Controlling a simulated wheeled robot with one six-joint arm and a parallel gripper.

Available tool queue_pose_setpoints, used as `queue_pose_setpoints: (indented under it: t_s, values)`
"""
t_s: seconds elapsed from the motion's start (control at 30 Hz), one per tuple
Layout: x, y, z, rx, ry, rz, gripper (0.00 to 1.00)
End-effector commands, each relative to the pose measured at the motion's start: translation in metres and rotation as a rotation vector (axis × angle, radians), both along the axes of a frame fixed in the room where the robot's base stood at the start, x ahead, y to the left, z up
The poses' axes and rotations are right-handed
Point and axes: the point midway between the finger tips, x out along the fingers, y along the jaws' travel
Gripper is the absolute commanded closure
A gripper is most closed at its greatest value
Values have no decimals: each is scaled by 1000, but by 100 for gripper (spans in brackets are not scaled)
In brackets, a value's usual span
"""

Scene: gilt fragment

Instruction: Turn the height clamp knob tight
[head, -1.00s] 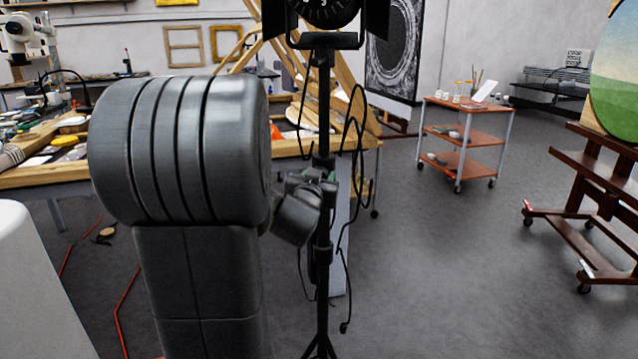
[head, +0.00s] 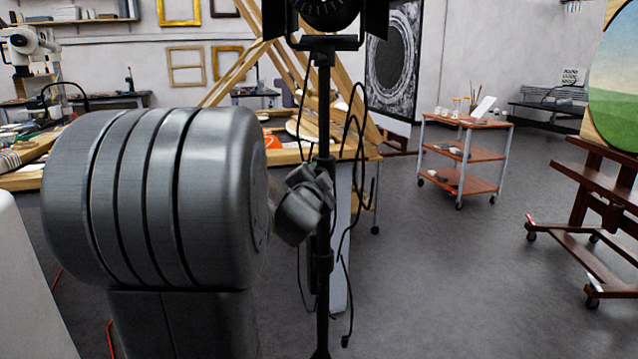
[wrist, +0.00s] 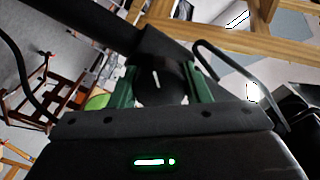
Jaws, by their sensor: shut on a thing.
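The height clamp knob (wrist: 165,92) is dark and round with a short white mark. It shows in the wrist view between the two green fingers of my gripper (wrist: 162,78), which is shut on it. The knob sits beside the black pole of the light stand (wrist: 85,18), which runs diagonally there. In the head view the stand (head: 323,120) is upright, and my wrist reaches its middle from the left. My arm and wrist hide the knob and fingertips there. I cannot tell how tight the clamp is.
A black lamp (head: 328,12) tops the stand, and a loose black cable (head: 352,140) hangs beside it. A wooden worktable (head: 285,156) stands behind. A wheeled cart (head: 470,155) and an easel (head: 600,190) stand to the right, with clear floor between.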

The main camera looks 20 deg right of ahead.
Motion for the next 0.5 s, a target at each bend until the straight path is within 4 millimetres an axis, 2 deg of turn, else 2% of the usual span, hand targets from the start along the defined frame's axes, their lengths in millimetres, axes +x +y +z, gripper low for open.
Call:
queue_pose_setpoints:
  t_s: [0.5]
  values:
    - [0,0,-1,54,-34,1,80]
